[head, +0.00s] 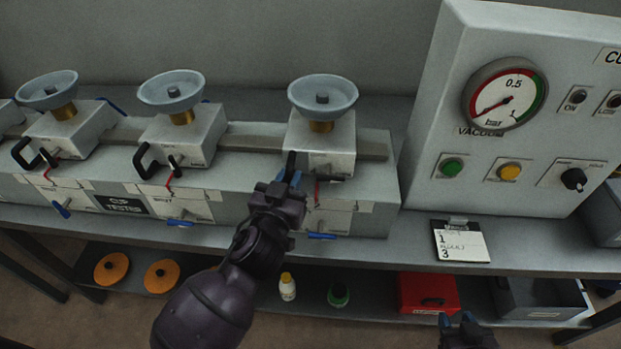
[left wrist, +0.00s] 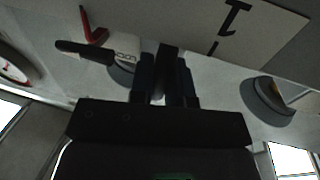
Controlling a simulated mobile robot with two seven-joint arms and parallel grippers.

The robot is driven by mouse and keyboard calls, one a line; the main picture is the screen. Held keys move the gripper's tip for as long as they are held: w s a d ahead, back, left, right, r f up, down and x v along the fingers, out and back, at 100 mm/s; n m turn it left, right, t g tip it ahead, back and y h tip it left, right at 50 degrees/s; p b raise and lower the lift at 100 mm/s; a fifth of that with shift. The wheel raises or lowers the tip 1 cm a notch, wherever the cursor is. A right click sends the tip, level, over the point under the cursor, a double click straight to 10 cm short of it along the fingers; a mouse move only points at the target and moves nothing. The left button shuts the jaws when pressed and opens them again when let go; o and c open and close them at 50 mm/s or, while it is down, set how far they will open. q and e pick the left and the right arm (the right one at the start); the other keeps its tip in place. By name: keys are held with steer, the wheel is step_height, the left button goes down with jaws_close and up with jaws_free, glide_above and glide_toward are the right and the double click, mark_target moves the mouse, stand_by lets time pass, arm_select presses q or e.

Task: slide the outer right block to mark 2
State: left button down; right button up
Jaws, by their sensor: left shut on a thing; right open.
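The outer right block (head: 330,137) is a pale grey box on the rail, topped by a grey suction cup (head: 323,92) on a brass stem. My left gripper (head: 288,178) is at its front left and shut on its black handle (head: 291,163), which the fingers mostly hide. In the left wrist view the closed fingers (left wrist: 166,75) are at the centre. The block's red pointer (head: 317,192) hangs over the scale plate (head: 328,222), whose marks are too small to read here. The left wrist view shows a plate marked 1 (left wrist: 232,22). My right gripper (head: 463,330) is open at the bottom edge, away from the blocks.
The middle block (head: 183,138) and a left block (head: 70,130) sit on the same rail (head: 250,140), with a clear stretch between middle and right blocks. The rail ends just right of the right block. A gauge panel (head: 520,110) and a note card (head: 461,243) are to the right.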

arm_select(q)
steer(key=shift+d, duration=0.15)
steer(key=c, duration=1.1)
jaws_free()
steer(key=s+a+b, duration=0.1)
steer(key=s+a, duration=0.1)
steer(key=s, duration=0.8)
steer(key=shift+s, duration=0.3)
arm_select(e)
steer(key=shift+s+d+f, duration=0.1)
steer(key=shift+s+f, duration=0.2)
steer(key=shift+f, duration=0.25)
steer(key=shift+s+d+f, duration=0.1)
steer(key=shift+s+f, duration=0.15)
steer(key=shift+f, duration=0.25)
steer(key=shift+w, duration=0.15)
